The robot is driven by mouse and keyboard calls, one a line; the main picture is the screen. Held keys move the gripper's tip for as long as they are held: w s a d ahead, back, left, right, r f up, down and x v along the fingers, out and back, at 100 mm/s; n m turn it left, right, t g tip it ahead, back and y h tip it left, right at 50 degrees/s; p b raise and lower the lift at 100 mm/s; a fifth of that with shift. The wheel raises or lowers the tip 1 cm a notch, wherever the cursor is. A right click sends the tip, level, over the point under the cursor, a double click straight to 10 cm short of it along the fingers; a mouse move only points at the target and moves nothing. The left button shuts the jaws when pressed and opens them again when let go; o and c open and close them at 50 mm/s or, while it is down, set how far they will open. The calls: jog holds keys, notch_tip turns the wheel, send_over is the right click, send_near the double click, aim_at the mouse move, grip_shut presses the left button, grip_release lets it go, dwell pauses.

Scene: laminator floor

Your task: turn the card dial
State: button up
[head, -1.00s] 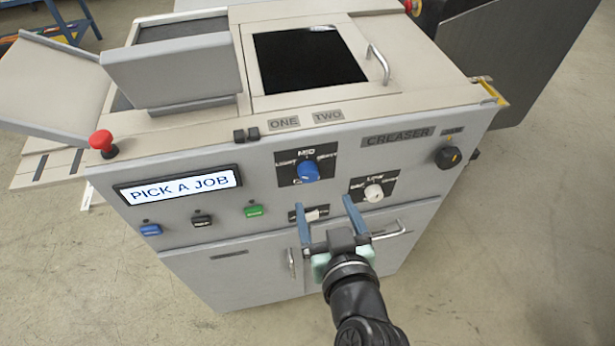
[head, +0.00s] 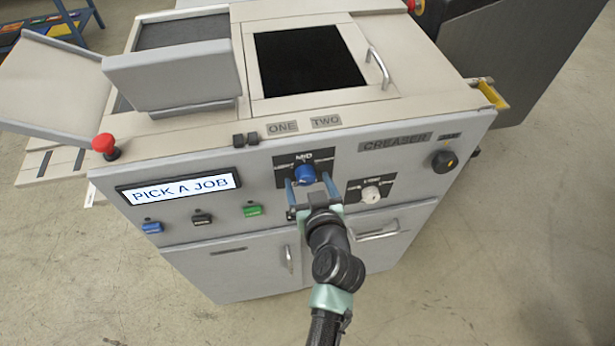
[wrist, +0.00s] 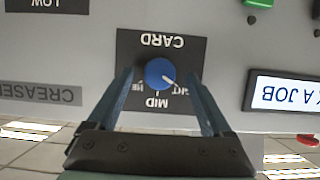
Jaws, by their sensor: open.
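The card dial is a round blue knob (head: 305,174) on a black plate on the machine's front panel. In the wrist view the knob (wrist: 160,73) sits under an upside-down CARD label (wrist: 163,41), with MID printed on its other side. A pale mark on the knob points to the lower right in that view. My gripper (head: 312,188) is open in front of the dial. In the wrist view its blue fingers (wrist: 160,88) stand on either side of the knob, with a gap on each side. I cannot tell whether the tips reach the knob's depth.
A white knob (head: 371,195) on a black plate is just right of my gripper. A black knob (head: 445,160) is farther right. Blue, black and green buttons (head: 252,210) and a PICK A JOB display (head: 180,189) are to the left. A red stop button (head: 104,145) stands at the left corner.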

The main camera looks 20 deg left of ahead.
jog(key=shift+w+a+f, duration=0.25)
jog(key=shift+w+a, duration=0.05)
jog(key=shift+w, duration=0.2)
grip_shut()
